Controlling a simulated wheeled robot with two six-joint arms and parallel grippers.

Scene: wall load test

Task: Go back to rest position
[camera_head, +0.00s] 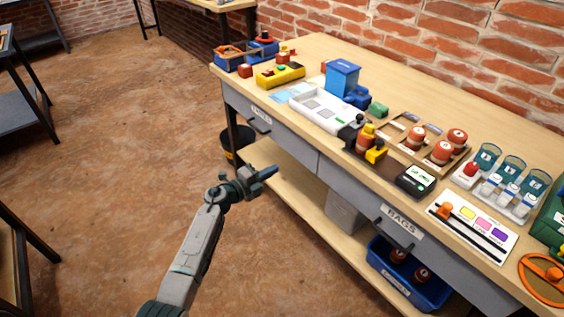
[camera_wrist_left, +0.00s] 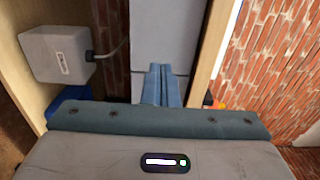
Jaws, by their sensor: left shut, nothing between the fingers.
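My left arm reaches up from the bottom of the head view. Its gripper (camera_head: 268,172) is in front of the workbench (camera_head: 215,70), over the floor side and apart from the drawers. In the left wrist view the two blue-grey fingers (camera_wrist_left: 162,84) lie together with nothing between them. The bench's grey drawer fronts show beyond them in that view. My right gripper is not in either view.
The bench top carries a yellow button box (camera_head: 280,76), a white tray (camera_head: 322,112), a black scale (camera_head: 416,181) and several red-capped jars. A blue bin (camera_head: 425,295) sits on the lower shelf. A black bucket (camera_head: 228,142) stands by the bench leg. Open brown floor (camera_head: 110,120) lies left.

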